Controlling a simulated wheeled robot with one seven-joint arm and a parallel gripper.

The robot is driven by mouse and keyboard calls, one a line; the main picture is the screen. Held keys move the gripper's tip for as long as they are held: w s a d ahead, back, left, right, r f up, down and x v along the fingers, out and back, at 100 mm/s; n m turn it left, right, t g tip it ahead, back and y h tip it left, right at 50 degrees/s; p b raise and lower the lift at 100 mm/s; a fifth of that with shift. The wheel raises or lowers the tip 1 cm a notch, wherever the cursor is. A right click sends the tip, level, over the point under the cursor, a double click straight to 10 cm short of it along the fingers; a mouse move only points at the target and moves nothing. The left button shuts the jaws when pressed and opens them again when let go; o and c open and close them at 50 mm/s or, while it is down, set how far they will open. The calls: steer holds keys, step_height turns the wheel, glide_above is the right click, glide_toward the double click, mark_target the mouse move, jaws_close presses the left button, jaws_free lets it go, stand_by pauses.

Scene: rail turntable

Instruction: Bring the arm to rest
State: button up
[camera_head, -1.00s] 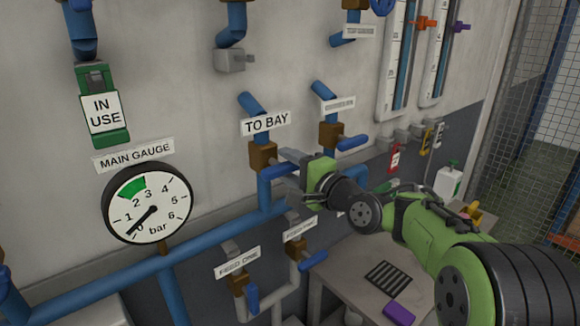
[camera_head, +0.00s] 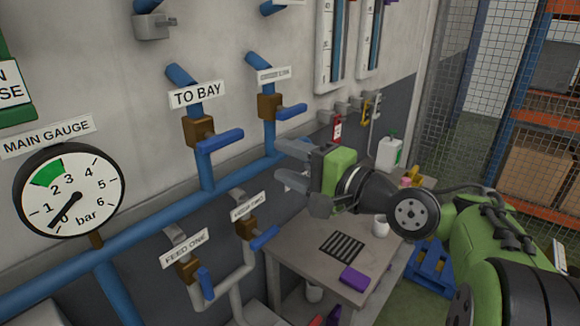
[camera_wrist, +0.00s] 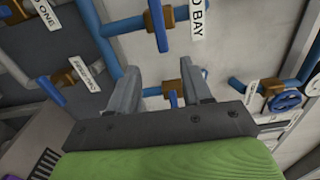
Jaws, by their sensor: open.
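My gripper (camera_head: 298,178) is open and empty, on the green and black arm at the right of the head view. Its two grey fingers point left toward the pipe wall, apart from the valves. In the wrist view my gripper (camera_wrist: 158,90) shows both fingers spread, with pipes and valves beyond. The TO BAY valve (camera_head: 199,130) has its blue handle (camera_head: 220,140) pointing right. A second valve (camera_head: 270,106) is to its right, its blue handle also pointing right.
The main gauge (camera_head: 68,190) is at left, its needle near zero. A table (camera_head: 300,262) below my gripper carries a striped black mat (camera_head: 342,245), a purple block (camera_head: 354,276) and a white bottle (camera_head: 390,152). A mesh fence (camera_head: 458,80) and orange shelving (camera_head: 535,120) stand at right.

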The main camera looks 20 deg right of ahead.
steer(key=s+a+f+n+g+h, duration=0.3)
steer(key=s+f+n, duration=0.1)
steer(key=f, duration=0.2)
steer(key=s+a+f+n+g+h, duration=0.2)
steer(key=s+a+f+n, duration=0.1)
steer(key=s+f, duration=0.2)
steer(key=s+d+f+n+g+h, duration=0.2)
steer(key=s+d+f, duration=0.1)
steer(key=s, duration=0.3)
steer(key=s+d+f+n+g+h, duration=0.2)
steer(key=s+d+f+h, duration=0.1)
steer(key=s+f, duration=0.2)
steer(key=shift+s+d, duration=0.25)
steer(key=shift+s, duration=0.9)
